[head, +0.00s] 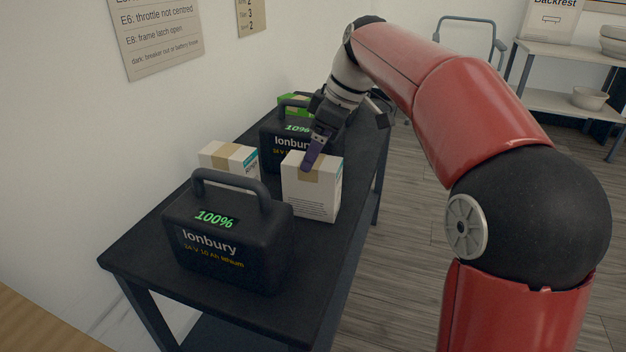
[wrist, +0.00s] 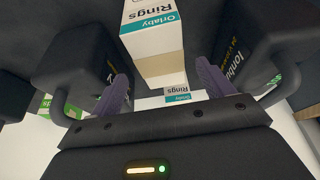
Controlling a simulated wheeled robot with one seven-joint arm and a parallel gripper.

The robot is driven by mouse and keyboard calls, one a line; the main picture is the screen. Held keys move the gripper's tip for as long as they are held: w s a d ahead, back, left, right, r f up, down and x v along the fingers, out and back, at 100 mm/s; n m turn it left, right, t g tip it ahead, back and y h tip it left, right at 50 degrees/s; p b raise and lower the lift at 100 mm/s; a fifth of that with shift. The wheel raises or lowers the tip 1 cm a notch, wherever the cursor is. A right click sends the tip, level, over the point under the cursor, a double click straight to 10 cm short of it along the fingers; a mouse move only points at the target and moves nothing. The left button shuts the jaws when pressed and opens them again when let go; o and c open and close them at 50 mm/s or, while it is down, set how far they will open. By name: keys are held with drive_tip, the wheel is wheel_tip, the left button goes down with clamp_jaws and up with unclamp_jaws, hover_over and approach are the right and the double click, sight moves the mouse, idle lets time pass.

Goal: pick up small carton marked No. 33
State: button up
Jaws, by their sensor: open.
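Two small white cartons with tan tape stand on the dark bench in the head view. One carton (head: 312,186) is at the front right, and another carton (head: 228,160) is behind it to the left. No number 33 is legible on either. In the wrist view a carton marked Orlaby Rings (wrist: 153,38) fills the top middle, and a second Rings carton (wrist: 177,93) shows lower down. My gripper (head: 313,152) is open above the front right carton, with one purple finger overlapping it in the picture. Both fingers (wrist: 165,88) show in the wrist view, holding nothing.
A black Ionbury battery (head: 228,240) with a raised handle stands at the near end of the bench (head: 140,262). A second battery (head: 285,145) stands farther back, beside the cartons. A green box (head: 294,103) is behind it. The wall runs along the left.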

sight(309, 175)
drive_tip(key=x, duration=0.4)
drive_tip(key=b+x, duration=0.1)
drive_tip(key=x, duration=0.1)
drive_tip(key=shift+s+d+f, duration=0.2)
drive_tip(key=shift+d+f, duration=0.05)
drive_tip(key=shift+f, duration=0.3)
drive_tip(key=shift+f, duration=0.25)
drive_tip(key=shift+c, duration=0.4)
drive_tip(key=c, duration=1)
drive_tip(key=shift+c, duration=0.5)
drive_tip(key=shift+r, duration=0.15)
